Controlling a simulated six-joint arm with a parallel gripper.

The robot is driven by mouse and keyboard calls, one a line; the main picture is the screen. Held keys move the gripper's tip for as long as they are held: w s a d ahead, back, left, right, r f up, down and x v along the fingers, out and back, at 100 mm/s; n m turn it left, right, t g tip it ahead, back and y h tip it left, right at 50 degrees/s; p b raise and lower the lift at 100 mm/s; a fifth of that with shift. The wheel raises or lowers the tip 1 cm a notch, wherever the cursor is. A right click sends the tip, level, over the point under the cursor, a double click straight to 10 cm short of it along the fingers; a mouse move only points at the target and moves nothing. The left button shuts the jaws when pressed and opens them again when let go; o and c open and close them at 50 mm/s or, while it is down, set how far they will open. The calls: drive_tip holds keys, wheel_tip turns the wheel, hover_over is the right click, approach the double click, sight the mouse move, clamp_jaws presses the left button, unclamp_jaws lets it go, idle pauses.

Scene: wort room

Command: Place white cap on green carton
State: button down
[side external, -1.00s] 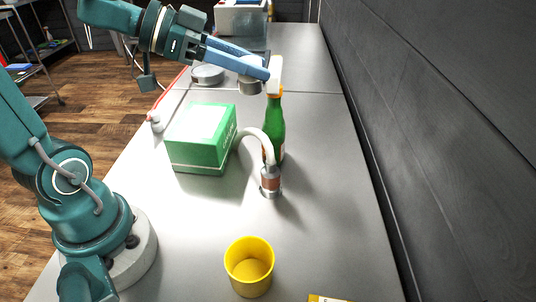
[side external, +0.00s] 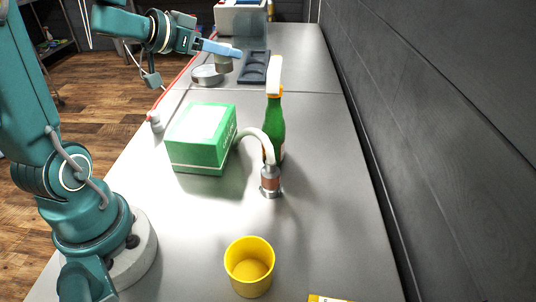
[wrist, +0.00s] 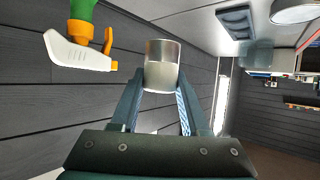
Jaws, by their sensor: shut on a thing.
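The green carton (side external: 198,150) stands on the grey bench, with a pale panel on its top. My gripper (side external: 231,50) is shut on a pale grey cylinder (side external: 223,64) and holds it in the air beyond the carton. In the wrist view the cylinder (wrist: 162,70) sits between both fingers (wrist: 160,88), shiny grey at one end and whiter at the other. I cannot tell whether this cylinder is the white cap. A small white object (side external: 156,122) stands left of the carton near the bench edge.
A green spray bottle (side external: 274,130) and a metal piece with a curved white hose (side external: 270,180) stand right of the carton. A yellow cup (side external: 249,268) is in front. A round metal dish (side external: 208,75) and a dark tray with wells (side external: 267,59) lie behind.

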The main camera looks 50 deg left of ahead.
drive_tip(key=shift+n+y, duration=0.5)
drive_tip(key=shift+y, duration=0.1)
drive_tip(key=shift+s+a+f, duration=0.1)
drive_tip(key=shift+a+f, duration=0.35)
drive_tip(key=shift+f, duration=1.15)
drive_tip(key=shift+s+a+f, duration=0.1)
drive_tip(key=shift+a+f, duration=0.4)
drive_tip(key=shift+f, duration=1.15)
drive_tip(key=shift+a+f, duration=0.45)
drive_tip(key=shift+f, duration=1.15)
drive_tip(key=shift+f, duration=0.1)
drive_tip(key=shift+c, duration=2)
unclamp_jaws()
